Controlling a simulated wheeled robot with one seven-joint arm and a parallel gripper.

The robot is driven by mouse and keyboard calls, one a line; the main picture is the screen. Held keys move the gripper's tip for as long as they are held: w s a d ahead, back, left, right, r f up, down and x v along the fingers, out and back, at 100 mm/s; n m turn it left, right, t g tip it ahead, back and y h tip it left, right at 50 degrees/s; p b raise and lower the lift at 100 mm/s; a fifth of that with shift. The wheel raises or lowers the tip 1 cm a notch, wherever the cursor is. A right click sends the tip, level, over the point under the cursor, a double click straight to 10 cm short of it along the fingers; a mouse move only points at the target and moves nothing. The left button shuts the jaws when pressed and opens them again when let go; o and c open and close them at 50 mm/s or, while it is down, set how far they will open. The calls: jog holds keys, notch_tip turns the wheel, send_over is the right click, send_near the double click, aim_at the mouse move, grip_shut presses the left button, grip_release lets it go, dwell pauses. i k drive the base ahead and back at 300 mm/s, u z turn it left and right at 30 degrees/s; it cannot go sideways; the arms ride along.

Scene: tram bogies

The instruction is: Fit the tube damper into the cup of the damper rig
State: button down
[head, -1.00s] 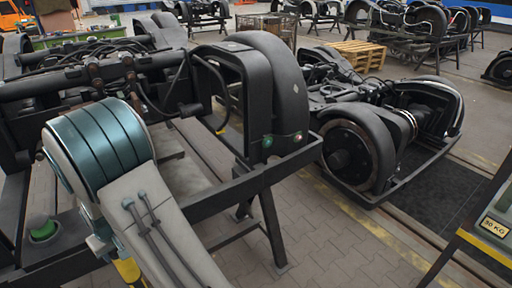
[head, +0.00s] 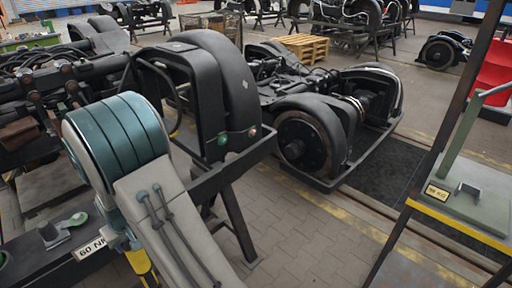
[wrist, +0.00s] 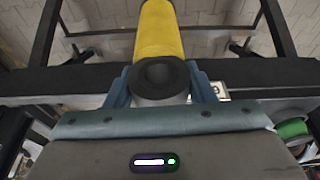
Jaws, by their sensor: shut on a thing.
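The tube damper (wrist: 158,30) is yellow with a dark round end, and my gripper (wrist: 160,88) is shut on it near that end in the wrist view. The damper points away from the wrist, and its far end is out of frame. In the head view a short yellow piece of the damper (head: 140,262) shows beside my arm, which hides most of the gripper. No cup is clearly visible. A grey-green stand (head: 462,205) with a label and an upright bracket is at the right; I cannot tell whether it is the damper rig.
A dark beam (wrist: 60,82) crosses the wrist view close to the damper. At left in the head view is a black bench with a label plate (head: 90,248) and a green round part (head: 78,219). A bogie (head: 310,140) stands beyond. The paved floor (head: 300,235) between is open.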

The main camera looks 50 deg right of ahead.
aim_at(466, 196)
jog(key=z, duration=3.15)
jog(key=i, duration=0.45)
